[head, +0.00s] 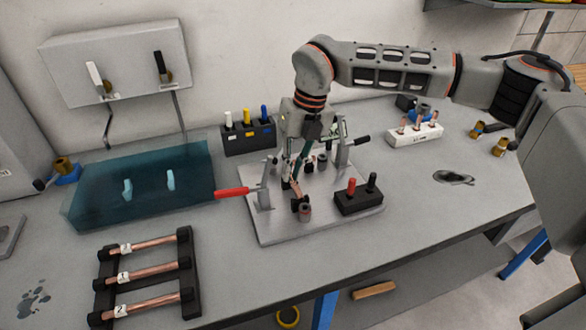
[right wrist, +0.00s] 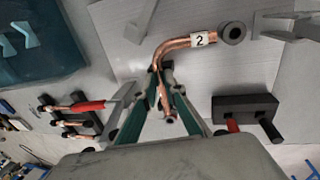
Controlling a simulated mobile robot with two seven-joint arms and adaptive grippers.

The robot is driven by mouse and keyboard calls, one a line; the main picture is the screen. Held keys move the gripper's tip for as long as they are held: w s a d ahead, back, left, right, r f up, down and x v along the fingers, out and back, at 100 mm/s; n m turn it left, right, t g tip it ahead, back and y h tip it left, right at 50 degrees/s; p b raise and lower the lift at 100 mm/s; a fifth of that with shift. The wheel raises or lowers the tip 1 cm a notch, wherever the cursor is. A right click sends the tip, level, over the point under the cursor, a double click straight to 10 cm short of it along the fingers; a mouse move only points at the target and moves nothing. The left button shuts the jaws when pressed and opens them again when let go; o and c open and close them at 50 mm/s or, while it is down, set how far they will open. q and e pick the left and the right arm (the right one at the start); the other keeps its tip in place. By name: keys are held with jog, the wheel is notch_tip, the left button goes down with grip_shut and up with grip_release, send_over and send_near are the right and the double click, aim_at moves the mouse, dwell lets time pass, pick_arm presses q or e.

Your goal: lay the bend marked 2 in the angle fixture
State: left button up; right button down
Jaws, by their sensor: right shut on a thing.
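The bend marked 2 (right wrist: 178,45) is a copper elbow with a white label, seen in the right wrist view. My right gripper (right wrist: 160,80) is shut on one leg of it. The labelled leg points right, its end close to a grey round post (right wrist: 232,33); I cannot tell whether they touch. The angle fixture (head: 275,233) is a light grey plate with posts and upright clamps, mid-bench in the head view. My right gripper (head: 297,182) points down low over this plate. The bend is mostly hidden there by the fingers. My left gripper is out of view.
A red clamp handle (head: 231,193) sticks out left and a black one (head: 357,141) right. A black block with red and black pegs (head: 358,202) stands on the plate. A rack of copper tubes (head: 190,263), a teal translucent box (head: 140,185) and a marker holder (head: 248,140) stand around.

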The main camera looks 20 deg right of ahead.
jog(key=shift+s+f, duration=0.35)
jog(key=shift+f, duration=0.3)
jog(key=c, duration=2)
grip_release()
jog(key=shift+w+f, duration=0.1)
jog(key=shift+w, duration=0.15)
jog(key=shift+r, duration=0.2)
jog(key=r, duration=0.4)
jog(key=d+r, duration=0.1)
jog(key=r, duration=0.3)
jog(key=d+r, duration=0.1)
jog(key=r, duration=0.3)
jog(key=shift+d, duration=0.1)
